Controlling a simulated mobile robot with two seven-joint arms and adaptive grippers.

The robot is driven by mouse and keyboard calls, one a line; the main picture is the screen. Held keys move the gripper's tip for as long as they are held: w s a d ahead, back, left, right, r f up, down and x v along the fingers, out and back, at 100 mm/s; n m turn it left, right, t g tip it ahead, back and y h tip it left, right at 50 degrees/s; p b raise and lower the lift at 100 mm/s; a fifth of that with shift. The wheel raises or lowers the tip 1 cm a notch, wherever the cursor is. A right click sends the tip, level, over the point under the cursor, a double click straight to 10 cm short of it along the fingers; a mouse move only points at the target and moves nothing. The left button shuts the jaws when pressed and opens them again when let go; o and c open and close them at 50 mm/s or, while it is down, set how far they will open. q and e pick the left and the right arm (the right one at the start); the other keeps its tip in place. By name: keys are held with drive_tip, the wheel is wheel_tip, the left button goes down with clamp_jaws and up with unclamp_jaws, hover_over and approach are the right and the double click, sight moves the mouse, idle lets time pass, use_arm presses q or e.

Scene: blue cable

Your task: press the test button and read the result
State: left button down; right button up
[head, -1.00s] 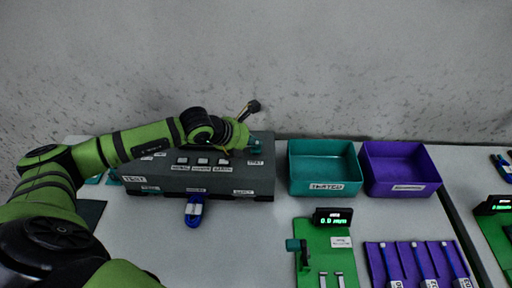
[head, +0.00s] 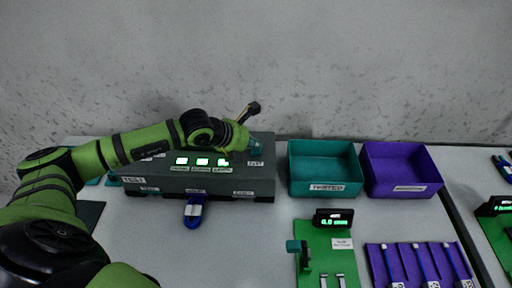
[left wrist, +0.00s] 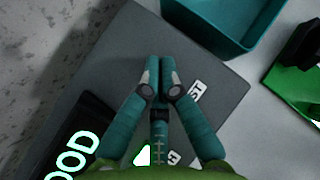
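The dark grey test box (head: 210,182) stands on the table against the wall. Three small windows on its top (head: 202,161) glow green. In the left wrist view a black display (left wrist: 80,143) at the lower left shows lit letters "OOD", its start cut off by the frame. A blue cable (head: 194,212) sits at the box's front edge. My left gripper (left wrist: 160,68) is shut, fingertips together and empty, over the right end of the box top by a label ending in "ST" (left wrist: 197,91). The button is hidden under the fingers. My right gripper is not in view.
A teal bin (head: 325,188) and a purple bin (head: 402,190) stand right of the box. In front are a green fixture with a small display (head: 333,218) and a purple rack (head: 372,262) with several blue cables. The table before the box is mostly clear.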

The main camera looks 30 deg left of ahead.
sight(254, 151)
use_arm(q)
drive_tip(key=shift+r+p, duration=0.3)
drive_tip(key=shift+r, duration=0.55)
drive_tip(key=shift+r+p, duration=1.25)
drive_tip(key=shift+r, duration=1.3)
drive_tip(key=shift+f, duration=0.1)
